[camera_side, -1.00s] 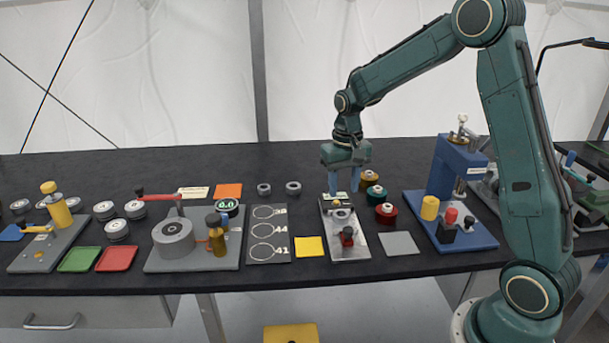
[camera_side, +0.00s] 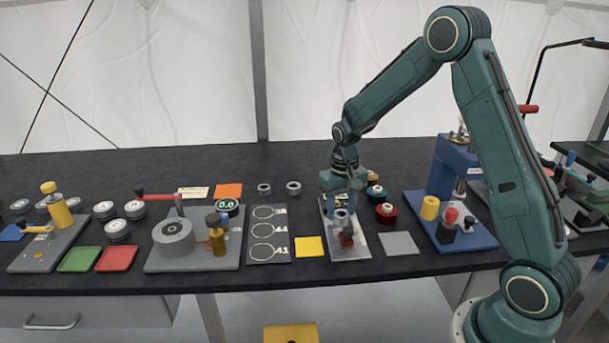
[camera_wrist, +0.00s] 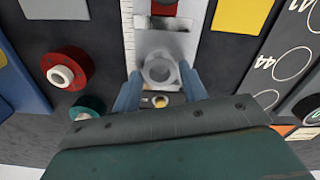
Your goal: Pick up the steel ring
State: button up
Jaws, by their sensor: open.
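A grey steel ring (camera_wrist: 159,69) sits on the bright metal plate of a small fixture (camera_side: 348,249), behind its red block (camera_side: 346,238). In the wrist view the ring lies between the two blue fingertips of my gripper (camera_wrist: 161,76). In the side view my gripper (camera_side: 343,212) is low over the fixture, and its fingers partly hide the ring. The gripper is open, with a finger on each side of the ring. I cannot tell whether either finger touches it.
A numbered dark board (camera_side: 268,233) and a yellow square (camera_side: 309,247) lie on the left. Two other grey rings (camera_side: 293,187) stand behind the board.

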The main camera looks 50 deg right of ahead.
aim_at(341, 213)
jog(key=shift+f, duration=0.35)
jog(key=c, duration=0.8)
jog(key=shift+r, duration=0.1)
notch_tip(341, 213, up, 20)
jog(key=shift+f, duration=0.1)
dwell(0.5)
dwell(0.4)
